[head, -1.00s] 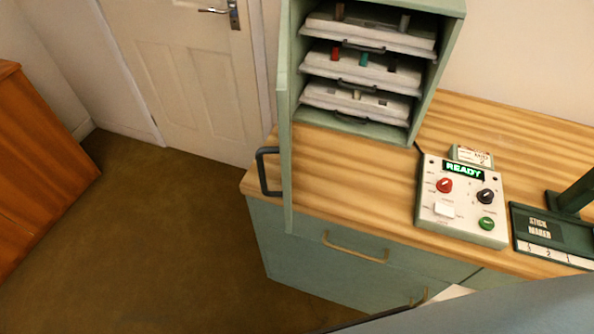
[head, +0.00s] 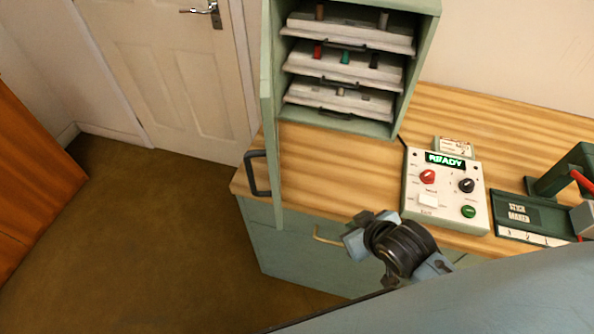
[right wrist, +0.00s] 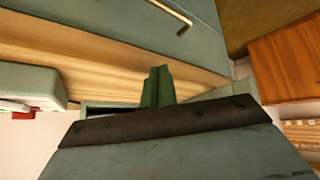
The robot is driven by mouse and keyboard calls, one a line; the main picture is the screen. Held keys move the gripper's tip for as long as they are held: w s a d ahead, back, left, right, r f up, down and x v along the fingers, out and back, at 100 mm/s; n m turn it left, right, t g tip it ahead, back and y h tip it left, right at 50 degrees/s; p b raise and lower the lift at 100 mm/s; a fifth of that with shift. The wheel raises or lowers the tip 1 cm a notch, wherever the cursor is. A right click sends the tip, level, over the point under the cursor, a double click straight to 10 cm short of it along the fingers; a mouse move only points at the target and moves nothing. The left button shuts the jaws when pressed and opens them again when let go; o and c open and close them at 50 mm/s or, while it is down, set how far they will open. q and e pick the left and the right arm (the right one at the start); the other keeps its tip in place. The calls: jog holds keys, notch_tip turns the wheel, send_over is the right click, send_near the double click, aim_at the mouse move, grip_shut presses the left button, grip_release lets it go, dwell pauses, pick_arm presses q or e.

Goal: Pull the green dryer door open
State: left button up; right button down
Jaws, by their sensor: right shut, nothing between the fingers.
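The green dryer (head: 420,70) stands on the counter with its front open. Its green door (head: 270,120) stands swung out at the left side, seen nearly edge-on, and reaches past the counter's front edge. The dark door handle (head: 256,174) is on the door's left face. My right gripper (head: 362,236) is shut and empty, right of the door and apart from its handle, over the front of the counter. My left gripper is not in view.
Several white trays (head: 340,66) sit inside the dryer. A control panel (head: 446,190) reading READY and a green stick maker (head: 525,218) stand to the right. Drawer fronts with a brass handle (head: 330,238) are below. Open floor (head: 150,230) lies left of the counter.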

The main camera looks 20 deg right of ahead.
jog(key=w+r+t, duration=0.1)
jog(key=w, duration=0.1)
jog(key=w+r+n+t+y, duration=0.1)
jog(key=w+r, duration=0.1)
jog(key=w+r+t, duration=0.1)
jog(key=w+t, duration=0.1)
jog(key=shift+w+a+r+y, duration=0.1)
jog(key=shift+a+r+y, duration=0.2)
jog(key=shift+a+y, duration=0.1)
jog(key=w+a+r+n+t+y, duration=0.1)
jog(key=w+r+n+t+y, duration=0.1)
jog(key=w+r+n+y, duration=0.3)
jog(key=s+d+r+n+g+y, duration=0.4)
jog(key=s+r+n+g+y, duration=0.3)
jog(key=s+g+y, duration=0.25)
jog(key=p+x, duration=0.2)
jog(key=x, duration=1.2)
jog(key=shift+w+r+y, duration=0.3)
jog(key=shift+r+y, duration=0.05)
jog(key=shift+r, duration=0.25)
jog(key=shift+a+t+p, duration=0.15)
jog(key=shift+t+p, duration=0.1)
jog(key=shift+p, duration=0.1)
